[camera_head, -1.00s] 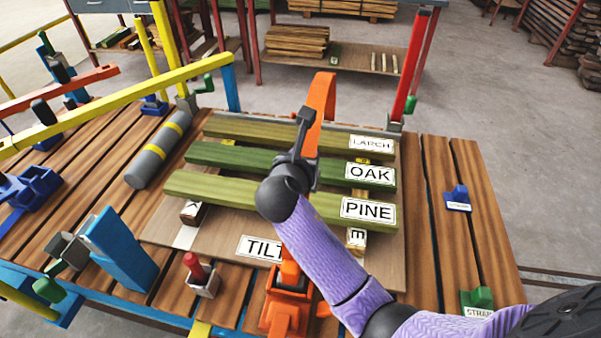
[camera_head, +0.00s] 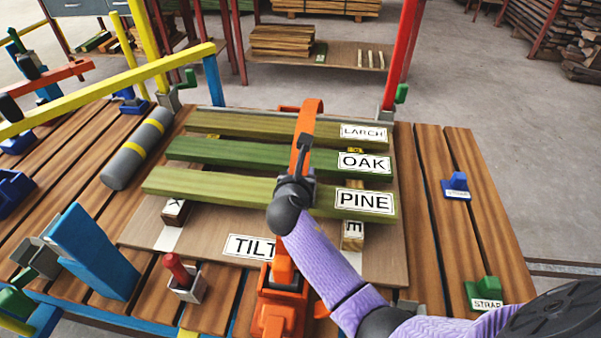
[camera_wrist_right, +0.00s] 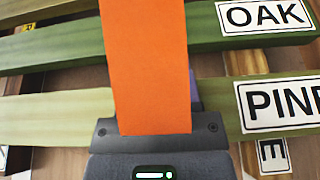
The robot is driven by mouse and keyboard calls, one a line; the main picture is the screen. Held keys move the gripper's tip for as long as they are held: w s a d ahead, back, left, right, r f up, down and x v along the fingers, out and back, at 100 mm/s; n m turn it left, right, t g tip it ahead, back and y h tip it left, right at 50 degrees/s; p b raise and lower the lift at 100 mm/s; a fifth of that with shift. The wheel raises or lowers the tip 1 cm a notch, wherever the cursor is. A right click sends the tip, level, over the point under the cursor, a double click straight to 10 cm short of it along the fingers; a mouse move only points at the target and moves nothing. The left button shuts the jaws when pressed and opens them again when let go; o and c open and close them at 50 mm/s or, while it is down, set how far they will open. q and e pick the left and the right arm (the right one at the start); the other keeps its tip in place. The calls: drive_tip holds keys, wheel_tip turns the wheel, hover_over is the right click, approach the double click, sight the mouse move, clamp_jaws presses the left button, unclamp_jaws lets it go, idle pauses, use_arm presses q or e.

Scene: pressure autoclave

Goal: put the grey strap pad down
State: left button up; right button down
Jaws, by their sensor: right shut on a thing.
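My right gripper (camera_head: 302,158) is over the stacked boards, between the OAK board (camera_head: 270,156) and the PINE board (camera_head: 235,190), at the orange strap (camera_head: 311,115). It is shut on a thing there. The strap runs over the boards to the orange ratchet (camera_head: 282,290) in front. In the right wrist view the strap (camera_wrist_right: 148,60) covers the jaws. The grey strap pad cannot be made out clearly behind it; whether it touches the boards is hidden. My left gripper is not in view.
The LARCH board (camera_head: 260,126) lies at the back. A grey cylinder with yellow bands (camera_head: 138,150) lies left of the boards. A green piece labelled STRAP (camera_head: 485,288) and a blue piece (camera_head: 456,182) sit on the right planks, which are otherwise mostly clear.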

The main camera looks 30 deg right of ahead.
drive_tip(key=shift+c, duration=1.8)
unclamp_jaws()
drive_tip(key=shift+o, duration=0.4)
drive_tip(key=shift+r, duration=0.1)
use_arm(q)
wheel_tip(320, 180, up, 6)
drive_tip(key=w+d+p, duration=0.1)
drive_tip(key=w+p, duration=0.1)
drive_tip(key=p, duration=0.4)
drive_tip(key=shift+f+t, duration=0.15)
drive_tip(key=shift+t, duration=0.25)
use_arm(e)
drive_tip(key=v, duration=1.2)
